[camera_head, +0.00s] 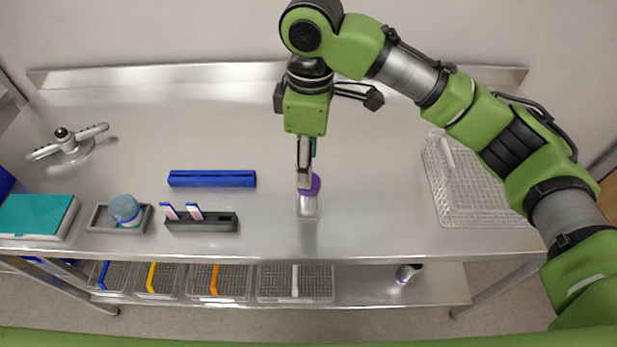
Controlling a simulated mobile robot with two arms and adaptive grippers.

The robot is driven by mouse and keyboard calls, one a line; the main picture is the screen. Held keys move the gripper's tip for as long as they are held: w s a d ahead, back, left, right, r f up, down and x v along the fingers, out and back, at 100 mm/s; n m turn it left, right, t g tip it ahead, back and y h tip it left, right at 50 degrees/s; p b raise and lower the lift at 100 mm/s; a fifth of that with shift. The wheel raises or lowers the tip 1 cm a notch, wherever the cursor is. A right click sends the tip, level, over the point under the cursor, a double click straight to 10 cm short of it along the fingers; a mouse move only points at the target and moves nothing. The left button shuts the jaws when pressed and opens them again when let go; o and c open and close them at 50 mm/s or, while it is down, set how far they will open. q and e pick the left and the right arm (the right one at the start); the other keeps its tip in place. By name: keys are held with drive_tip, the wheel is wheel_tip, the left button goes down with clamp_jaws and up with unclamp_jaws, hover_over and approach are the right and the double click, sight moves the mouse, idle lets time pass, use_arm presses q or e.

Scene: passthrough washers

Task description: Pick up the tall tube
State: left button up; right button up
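A clear container with a purple cap (309,205) stands upright on the steel table, near the front middle. It may be the tall tube; I cannot tell for sure. My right gripper (304,182) points down directly over it, and its fingers overlap the purple cap in the picture. The fingers look close together, but I cannot tell whether they grip the cap. Part of the cap is hidden behind the fingers. My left gripper is out of view.
A blue bar-shaped rack (212,178), a dark rack (202,222) with two strips, and a tray (102,218) holding a blue-capped jar (125,208) are on the left. A teal box (36,215) is farther left. A wire basket (478,188) is on the right. The table's middle right is clear.

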sight(309, 197)
drive_tip(key=shift+w+d+r, duration=0.25)
drive_tip(key=shift+w+r, duration=0.15)
drive_tip(key=shift+r, duration=0.05)
drive_tip(key=f, duration=0.1)
drive_tip(key=s+f, duration=0.1)
drive_tip(key=shift+f+p, duration=0.35)
drive_tip(key=shift+f, duration=0.05)
wheel_tip(309, 197, down, 3)
drive_tip(key=shift+f, duration=0.1)
wheel_tip(309, 197, down, 3)
drive_tip(key=shift+w+p, duration=0.1)
drive_tip(key=shift+p, duration=0.5)
wheel_tip(309, 197, down, 4)
drive_tip(key=shift+r+p, duration=0.25)
drive_tip(key=shift+p, duration=0.3)
drive_tip(key=shift+f, duration=0.3)
drive_tip(key=shift+a, duration=0.1)
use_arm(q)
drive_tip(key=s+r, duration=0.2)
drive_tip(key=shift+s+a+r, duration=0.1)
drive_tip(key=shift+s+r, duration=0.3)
use_arm(e)
clamp_jaws()
